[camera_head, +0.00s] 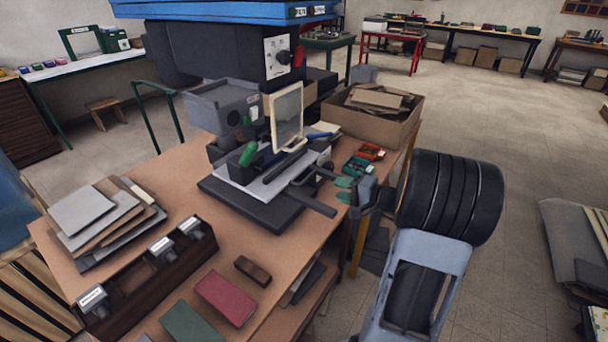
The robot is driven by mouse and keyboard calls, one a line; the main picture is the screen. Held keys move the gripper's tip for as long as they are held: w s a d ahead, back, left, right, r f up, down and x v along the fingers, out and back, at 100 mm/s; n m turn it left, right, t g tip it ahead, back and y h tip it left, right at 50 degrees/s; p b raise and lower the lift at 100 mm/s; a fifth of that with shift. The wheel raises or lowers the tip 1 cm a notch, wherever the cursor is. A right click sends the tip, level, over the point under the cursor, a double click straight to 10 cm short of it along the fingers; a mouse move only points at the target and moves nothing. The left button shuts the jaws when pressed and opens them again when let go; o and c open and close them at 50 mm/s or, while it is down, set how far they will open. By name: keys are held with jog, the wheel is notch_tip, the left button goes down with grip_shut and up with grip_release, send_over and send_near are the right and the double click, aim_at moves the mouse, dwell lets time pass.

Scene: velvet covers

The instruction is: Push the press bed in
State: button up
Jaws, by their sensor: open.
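The press (225,105) stands on the wooden table. Its press bed (250,208) is a dark flat slab sticking out from under the press toward the front right, with a pale sheet (262,190) on it. A dark bar handle (312,203) juts from the bed's right side. A cream-framed panel (287,117) stands upright above the bed. My gripper (344,190) is just right of the bar handle, at the table's right edge. Its green-tipped fingers are spread and appear empty. I cannot tell whether they touch the handle.
A cardboard box (372,123) stands behind the bed, with small red and teal trays (362,160) in front of it. A stack of boards (98,215), a dark wooden rack (140,290) and red and green blocks (226,298) occupy the front left. Open floor lies at right.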

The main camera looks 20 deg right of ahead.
aim_at(306, 181)
jog(key=x, duration=1.2)
jog(key=shift+a+p, duration=0.25)
jog(key=shift+p, duration=0.15)
jog(key=shift+r, duration=0.1)
grip_shut()
